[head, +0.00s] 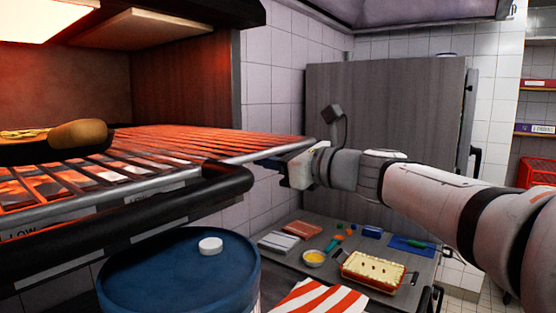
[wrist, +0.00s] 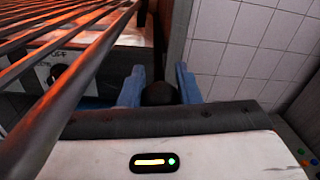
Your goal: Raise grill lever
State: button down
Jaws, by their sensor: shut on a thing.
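The grill lever shows in the wrist view as a dark rounded knob (wrist: 160,93) between the two blue fingers of my gripper (wrist: 160,82). The fingers are shut on it, one at each side. In the head view my gripper (head: 268,163) is at the right end of the grill, beside the grate. The lever cannot be made out there. The grill grate (head: 190,147) has glowing orange bars with a dark front rail. A fuller view of the lever's shaft is hidden behind the fingers and the wrist.
A blue drum (head: 180,275) with a white puck (head: 210,245) stands below the grill. A grey worktop (head: 330,240) at the lower right holds a filled baking dish (head: 372,273), a small bowl (head: 314,258) and a striped cloth (head: 318,299). A brown food item (head: 78,134) lies on the grill.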

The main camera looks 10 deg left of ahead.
jog(key=c, duration=1.5)
grip_release()
jog(key=o, duration=0.3)
jog(key=shift+w+d, duration=0.15)
jog(key=shift+w, duration=0.05)
jog(key=shift+o, duration=0.6)
jog(key=shift+s, duration=0.1)
jog(key=shift+f, duration=0.1)
jog(key=b+v, duration=0.2)
jog(key=v, duration=0.5)
jog(key=shift+s+d, duration=0.25)
